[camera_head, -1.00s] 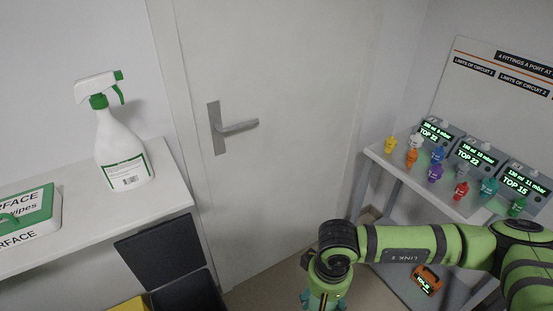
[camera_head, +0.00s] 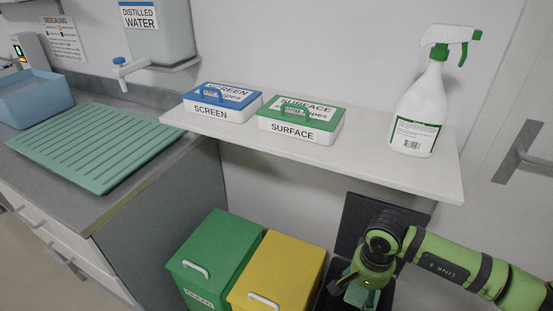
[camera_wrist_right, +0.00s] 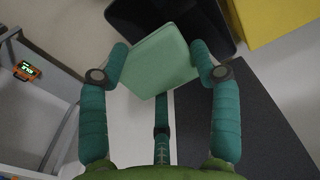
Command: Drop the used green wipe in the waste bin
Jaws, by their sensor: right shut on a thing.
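The green wipe (camera_wrist_right: 158,62) is a pale green folded pad between the two teal fingers of my right gripper (camera_wrist_right: 161,66), which is shut on it. In the head view, my right gripper (camera_head: 352,284) hangs low at the lower right, in front of a black bin's raised lid (camera_head: 380,222). Part of the wipe is hidden there by the gripper. In the wrist view a black bin part (camera_wrist_right: 178,14) lies beyond the wipe. The bin's opening is mostly hidden by my arm in the head view. My left gripper is out of view.
A closed yellow bin (camera_head: 280,268) and closed green bin (camera_head: 215,255) stand left of the black one. A shelf (camera_head: 350,158) above holds a spray bottle (camera_head: 420,110) and blue (camera_head: 223,100) and green (camera_head: 302,120) wipe boxes. A door handle (camera_head: 520,155) is at right.

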